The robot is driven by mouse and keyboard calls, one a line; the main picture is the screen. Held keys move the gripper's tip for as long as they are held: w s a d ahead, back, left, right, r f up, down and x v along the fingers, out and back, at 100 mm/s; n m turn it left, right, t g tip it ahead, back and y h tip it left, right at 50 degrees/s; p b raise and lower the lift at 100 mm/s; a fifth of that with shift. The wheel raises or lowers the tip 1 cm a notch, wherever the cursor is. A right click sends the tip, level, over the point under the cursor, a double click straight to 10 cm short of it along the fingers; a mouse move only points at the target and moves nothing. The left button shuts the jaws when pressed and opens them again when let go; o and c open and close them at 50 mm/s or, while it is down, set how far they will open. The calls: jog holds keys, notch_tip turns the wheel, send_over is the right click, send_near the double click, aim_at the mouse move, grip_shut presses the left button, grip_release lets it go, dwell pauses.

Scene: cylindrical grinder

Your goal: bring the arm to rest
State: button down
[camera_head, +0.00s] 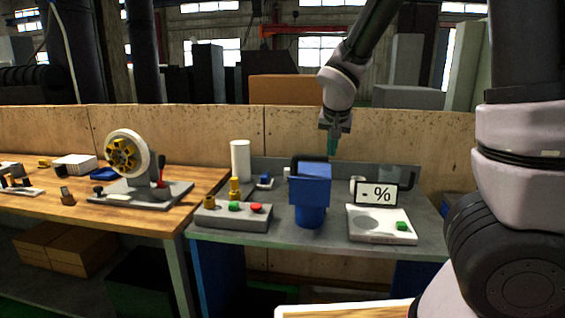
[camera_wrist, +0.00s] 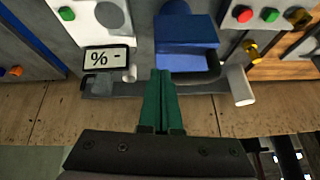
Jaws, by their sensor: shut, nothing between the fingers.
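My gripper (camera_head: 333,147) hangs from my arm above the back of the grey workbench (camera_head: 270,243), pointing down. It is just behind and above the blue machine (camera_head: 311,190). In the wrist view, its green fingers (camera_wrist: 163,75) lie together with nothing between them. Their tips are close to the blue machine (camera_wrist: 185,32) in that picture, but I cannot tell the gap between them.
A white device with a "- %" display (camera_head: 377,194) stands right of the blue machine. A grey button box (camera_head: 232,216) and white cylinder (camera_head: 240,160) stand left. A wooden table (camera_head: 150,222) carries a wheel fixture (camera_head: 128,157). A plywood wall (camera_head: 210,130) runs behind.

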jog(key=s+d+r+m+y, duration=0.1)
jog(key=s+d+r+y, duration=0.1)
jog(key=s+d+r, duration=0.7)
jog(key=s+r+t, duration=0.1)
jog(key=s+r, duration=0.4)
jog(key=s, duration=0.7)
jog(key=shift+a+y, duration=0.4)
